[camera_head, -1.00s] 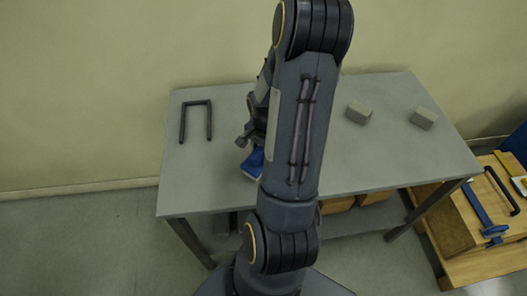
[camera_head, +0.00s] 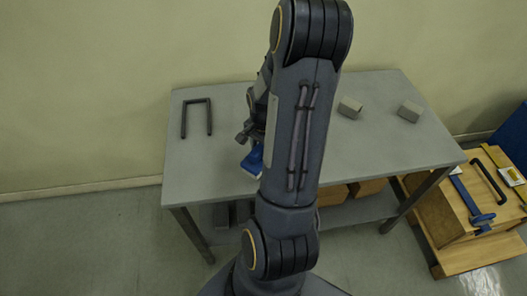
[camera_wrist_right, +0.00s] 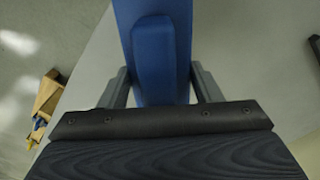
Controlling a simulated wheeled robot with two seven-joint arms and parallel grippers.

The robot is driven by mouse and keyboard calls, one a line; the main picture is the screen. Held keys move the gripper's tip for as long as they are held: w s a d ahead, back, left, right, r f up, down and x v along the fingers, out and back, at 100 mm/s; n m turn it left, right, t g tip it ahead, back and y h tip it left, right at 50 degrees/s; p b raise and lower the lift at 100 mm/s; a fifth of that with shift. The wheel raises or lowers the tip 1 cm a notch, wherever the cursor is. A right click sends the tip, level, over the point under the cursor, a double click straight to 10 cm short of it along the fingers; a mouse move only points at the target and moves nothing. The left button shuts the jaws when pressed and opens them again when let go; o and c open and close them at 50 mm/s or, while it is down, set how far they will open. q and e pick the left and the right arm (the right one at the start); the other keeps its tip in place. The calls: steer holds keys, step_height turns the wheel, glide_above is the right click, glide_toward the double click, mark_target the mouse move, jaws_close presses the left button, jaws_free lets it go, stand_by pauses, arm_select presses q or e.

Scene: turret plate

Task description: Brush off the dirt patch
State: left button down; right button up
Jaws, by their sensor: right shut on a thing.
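My right gripper (camera_head: 250,138) hangs over the left part of the grey table, partly behind my own arm. It is shut on a blue brush (camera_head: 252,160), of which only a part shows left of the arm. In the right wrist view the blue brush (camera_wrist_right: 155,45) sits between the two fingers of the gripper (camera_wrist_right: 163,85), with grey tabletop beneath. Its bristles are hidden. I see no dirt patch; my arm covers the middle of the table. My left gripper is not in view.
The grey table (camera_head: 400,150) carries a dark U-shaped handle (camera_head: 197,117) at left and two grey blocks (camera_head: 350,107), (camera_head: 410,111) at right. A wooden crate (camera_head: 450,222) with a blue clamp (camera_head: 470,200) stands right of the table. A wall closes the back.

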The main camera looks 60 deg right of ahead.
steer(key=shift+r+p, duration=1.35)
steer(key=shift+r, duration=0.75)
